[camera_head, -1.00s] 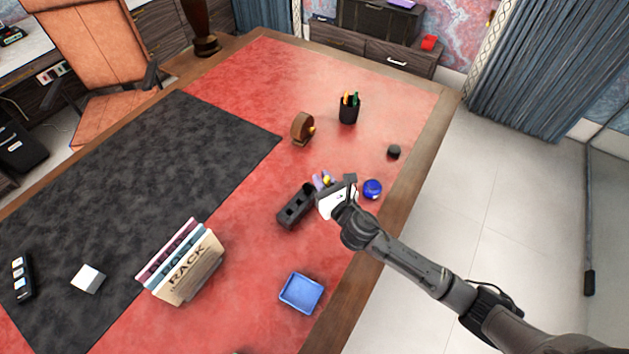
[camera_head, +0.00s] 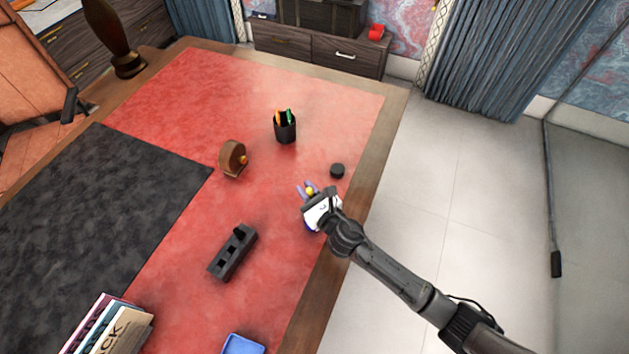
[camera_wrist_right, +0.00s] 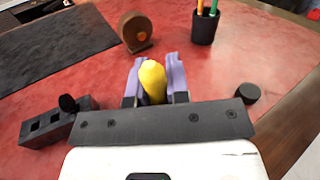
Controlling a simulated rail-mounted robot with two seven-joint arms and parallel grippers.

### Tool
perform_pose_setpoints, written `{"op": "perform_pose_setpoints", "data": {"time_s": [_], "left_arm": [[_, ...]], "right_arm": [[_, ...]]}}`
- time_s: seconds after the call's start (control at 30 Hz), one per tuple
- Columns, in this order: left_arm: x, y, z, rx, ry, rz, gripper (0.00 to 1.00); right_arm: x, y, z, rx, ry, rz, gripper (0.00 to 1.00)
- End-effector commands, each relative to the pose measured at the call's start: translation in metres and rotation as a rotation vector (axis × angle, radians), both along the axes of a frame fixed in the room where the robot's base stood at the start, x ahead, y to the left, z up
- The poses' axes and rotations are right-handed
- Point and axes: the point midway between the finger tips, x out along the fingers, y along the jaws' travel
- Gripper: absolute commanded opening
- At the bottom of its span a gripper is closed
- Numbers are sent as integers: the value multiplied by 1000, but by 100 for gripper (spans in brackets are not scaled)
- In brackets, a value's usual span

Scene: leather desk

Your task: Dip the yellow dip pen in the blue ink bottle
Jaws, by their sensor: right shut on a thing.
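My right gripper (camera_head: 309,190) is shut on the yellow dip pen (camera_head: 310,191) near the right edge of the desk. In the right wrist view the pen's rounded yellow end (camera_wrist_right: 153,82) stands between the purple fingers of the gripper (camera_wrist_right: 157,82); its lower part is hidden. The blue ink bottle (camera_head: 309,229) shows only as a sliver of blue below the gripper, mostly covered by it. I cannot tell whether the pen's tip is in the bottle. My left gripper is in neither view.
A dark slotted holder (camera_head: 233,253) lies left of the gripper. A black round cap (camera_head: 337,171), a pen cup (camera_head: 285,128) and a brown round wooden object (camera_head: 233,159) stand behind. A blue tray (camera_head: 243,345) and several books (camera_head: 110,325) are in front.

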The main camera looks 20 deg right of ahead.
Motion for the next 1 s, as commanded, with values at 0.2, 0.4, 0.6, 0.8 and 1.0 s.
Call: {"op": "perform_pose_setpoints", "data": {"time_s": [0.2, 0.4, 0.6, 0.8, 1.0], "left_arm": [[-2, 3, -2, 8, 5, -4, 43], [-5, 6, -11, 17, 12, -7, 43], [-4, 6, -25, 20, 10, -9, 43], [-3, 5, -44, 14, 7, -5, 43], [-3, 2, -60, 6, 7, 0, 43]], "right_arm": [[-1, 8, 2, -20, -6, 54, 0], [-2, 8, -6, -31, -7, 54, 0], [-2, 7, -20, -32, -8, 53, 0], [-2, 8, -39, -30, -6, 53, 0], [-2, 7, -54, -31, -7, 53, 0]]}}
